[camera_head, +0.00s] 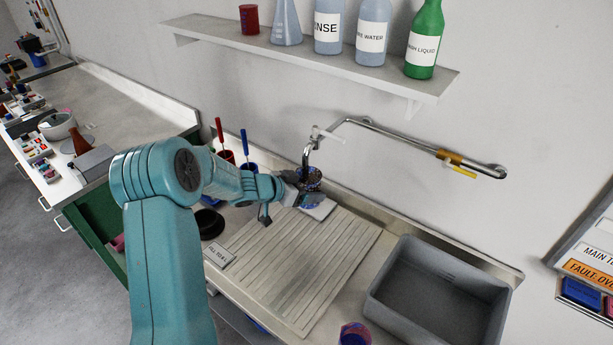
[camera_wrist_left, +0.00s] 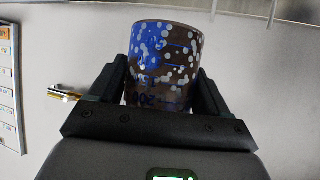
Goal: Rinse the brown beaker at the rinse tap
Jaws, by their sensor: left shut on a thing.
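The brown beaker (camera_wrist_left: 165,68) fills the middle of the left wrist view, with blue patches and white spots on its wall. It also shows small and dark in the head view (camera_head: 313,178). My left gripper (camera_head: 300,187) is shut on it, one finger on each side in the left wrist view (camera_wrist_left: 163,95). The beaker is below the spout of the rinse tap (camera_head: 307,150), close to it in the head view. I cannot tell whether water is running. My right gripper is not in view.
The ribbed drainboard (camera_head: 295,265) is mostly clear. A grey basin (camera_head: 435,295) stands at the right, and a blue and red cup (camera_head: 355,334) at the front edge. Two cups with brushes stand behind my left arm. A shelf (camera_head: 310,62) with bottles hangs above.

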